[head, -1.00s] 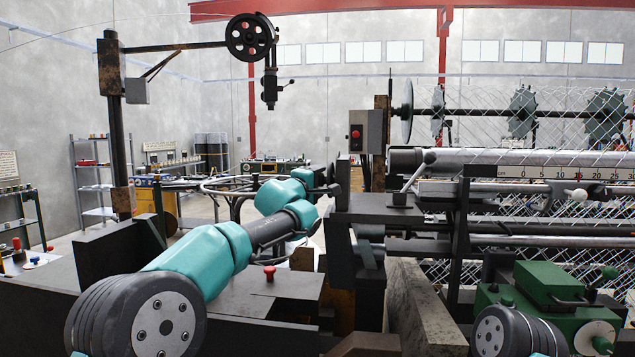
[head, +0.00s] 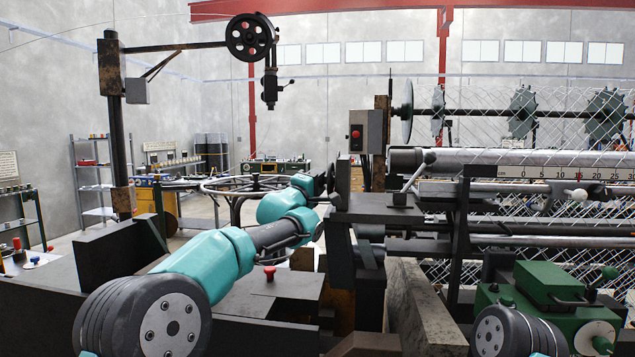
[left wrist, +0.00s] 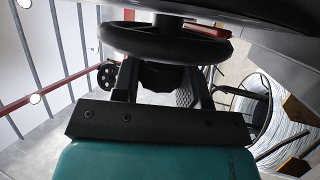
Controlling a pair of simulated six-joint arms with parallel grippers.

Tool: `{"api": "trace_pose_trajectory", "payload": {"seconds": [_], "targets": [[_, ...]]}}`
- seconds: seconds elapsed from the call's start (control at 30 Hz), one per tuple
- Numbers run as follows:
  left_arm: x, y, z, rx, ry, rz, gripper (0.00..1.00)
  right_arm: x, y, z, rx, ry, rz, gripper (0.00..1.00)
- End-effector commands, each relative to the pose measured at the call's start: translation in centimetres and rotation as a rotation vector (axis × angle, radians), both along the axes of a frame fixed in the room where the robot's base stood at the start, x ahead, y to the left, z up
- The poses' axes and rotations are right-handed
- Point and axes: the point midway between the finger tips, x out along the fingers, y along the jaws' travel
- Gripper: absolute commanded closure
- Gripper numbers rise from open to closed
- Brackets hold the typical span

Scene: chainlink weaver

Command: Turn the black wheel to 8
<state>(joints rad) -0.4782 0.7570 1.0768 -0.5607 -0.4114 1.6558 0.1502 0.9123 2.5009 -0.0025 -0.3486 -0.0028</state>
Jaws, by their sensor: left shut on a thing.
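The black wheel (left wrist: 165,45) fills the upper middle of the left wrist view, with a red piece (left wrist: 207,30) beside its rim. In the head view a dark disc, seen nearly edge-on (head: 331,178), stands at the left end of the machine. My left gripper (left wrist: 160,75) has its fingers at the wheel's near rim and is shut on it. No number or mark on the wheel can be read.
The machine's dark bracket (head: 376,207) is close right of my left wrist. A red button (head: 269,270) is below the forearm. A round wire stand (head: 235,185) is behind. A green gearbox (head: 548,295) is at lower right.

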Motion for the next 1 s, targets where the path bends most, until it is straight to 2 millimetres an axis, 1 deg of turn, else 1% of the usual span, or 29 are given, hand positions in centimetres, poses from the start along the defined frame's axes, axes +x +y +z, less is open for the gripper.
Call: {"api": "trace_pose_trajectory", "payload": {"seconds": [0.03, 0.3, 0.67, 0.7, 0.9, 0.93, 1.0], "targets": [[0.09, -0.06, -0.24, -0.006, -0.026, 0.000, 0.84, 0.00, 0.00, 0.00, 0.000, 0.000, 0.000, 0.57], [0.13, 0.03, -0.27, -0.035, -0.164, 0.003, 0.84, 0.00, 0.00, 0.00, 0.000, 0.000, 0.000, 0.57], [0.10, 0.04, -0.24, -0.038, -0.178, 0.004, 0.84, 0.00, 0.00, 0.00, 0.000, 0.000, 0.000, 0.57], [0.10, 0.04, -0.24, -0.038, -0.178, 0.004, 0.56, 0.00, 0.00, 0.00, 0.000, 0.000, 0.000, 0.57], [0.07, 0.05, -0.19, -0.040, -0.179, 0.003, 0.37, 0.00, 0.00, 0.00, 0.000, 0.000, 0.000, 0.57], [0.07, 0.05, -0.18, -0.040, -0.179, 0.003, 0.35, 0.00, 0.00, 0.00, 0.000, 0.000, 0.000, 0.57], [0.06, 0.04, -0.17, -0.040, -0.179, 0.003, 0.35, 0.00, 0.00, 0.00, 0.000, 0.000, 0.000, 0.57]]}}
